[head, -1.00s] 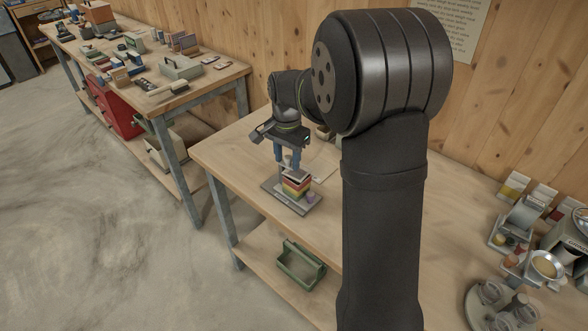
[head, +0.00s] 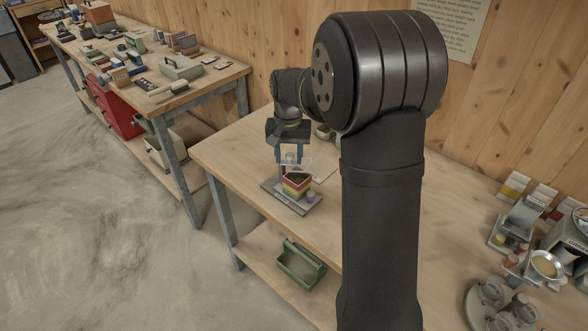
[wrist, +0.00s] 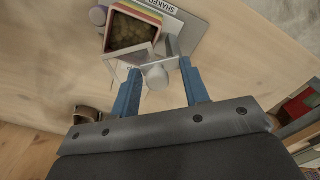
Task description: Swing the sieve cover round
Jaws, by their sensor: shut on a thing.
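The sieve stack (head: 296,186) of coloured square layers stands upright on a grey shaker base (head: 272,186) on the bench. Its top is open in the wrist view, where brownish-green contents (wrist: 130,30) show. The pale grey sieve cover (wrist: 134,60) is swung off to the side of the stack, near the grey post (wrist: 172,48). My gripper (wrist: 160,68) has its blue fingers on either side of the cover's rounded knob (wrist: 156,77) and is shut on it. In the head view my gripper (head: 289,155) is just behind the stack; the cover is small there.
A sheet of paper (head: 324,168) lies behind the stack, and a small bowl (head: 324,132) is farther back. A green tray (head: 300,264) sits on the lower shelf. Cartons and metal equipment (head: 525,215) stand at the right end; the bench between is mostly clear.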

